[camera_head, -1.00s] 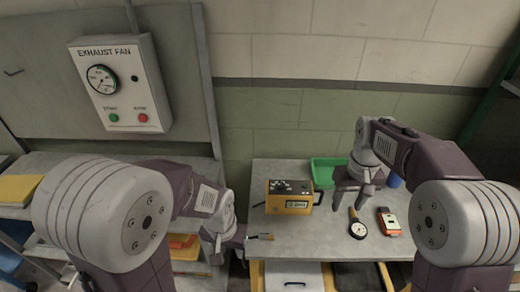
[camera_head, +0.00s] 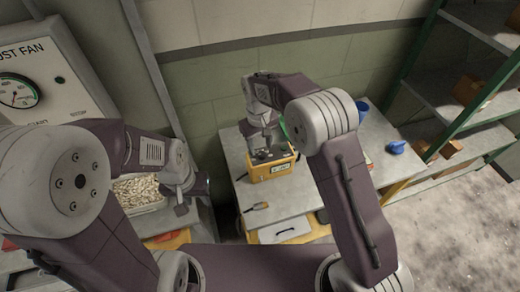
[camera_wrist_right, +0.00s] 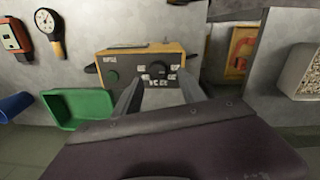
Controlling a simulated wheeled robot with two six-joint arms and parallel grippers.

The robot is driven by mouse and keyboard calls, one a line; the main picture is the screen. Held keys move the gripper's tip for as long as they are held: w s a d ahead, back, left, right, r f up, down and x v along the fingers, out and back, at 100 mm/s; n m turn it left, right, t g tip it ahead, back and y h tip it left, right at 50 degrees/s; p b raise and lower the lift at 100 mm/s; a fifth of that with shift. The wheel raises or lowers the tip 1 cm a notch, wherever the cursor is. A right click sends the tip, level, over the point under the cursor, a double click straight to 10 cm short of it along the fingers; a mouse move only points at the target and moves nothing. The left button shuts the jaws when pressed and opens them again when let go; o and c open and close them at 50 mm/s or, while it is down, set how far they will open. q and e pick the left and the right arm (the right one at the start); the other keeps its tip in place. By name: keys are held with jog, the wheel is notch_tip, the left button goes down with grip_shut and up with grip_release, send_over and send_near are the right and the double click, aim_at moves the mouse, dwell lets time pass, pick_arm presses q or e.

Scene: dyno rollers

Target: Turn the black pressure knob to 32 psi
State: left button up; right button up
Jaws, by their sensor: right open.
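The yellow pressure unit (camera_head: 272,170) stands on the grey bench, with a small display on its front. My right gripper (camera_head: 264,150) is over the unit's top. In its wrist view the right gripper (camera_wrist_right: 160,82) has its fingers apart, with the knob showing between them; contact cannot be told. My left gripper (camera_head: 184,203) hangs left of the bench, away from the unit; its jaws are unclear.
A screwdriver (camera_head: 258,206) lies at the bench's left. A blue cup (camera_head: 362,107) and blue object (camera_head: 396,148) stand right. Green-framed shelves (camera_head: 440,90) stand further right.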

aim_at(262, 153)
jog(key=shift+s+d+f, duration=0.1)
jog(key=shift+d+f, duration=0.1)
jog(key=shift+f, duration=0.6)
jog(key=shift+d+f, duration=0.15)
jog(key=shift+f, duration=0.6)
jog(key=shift+a, duration=0.15)
jog(key=shift+c, duration=0.2)
grip_shut()
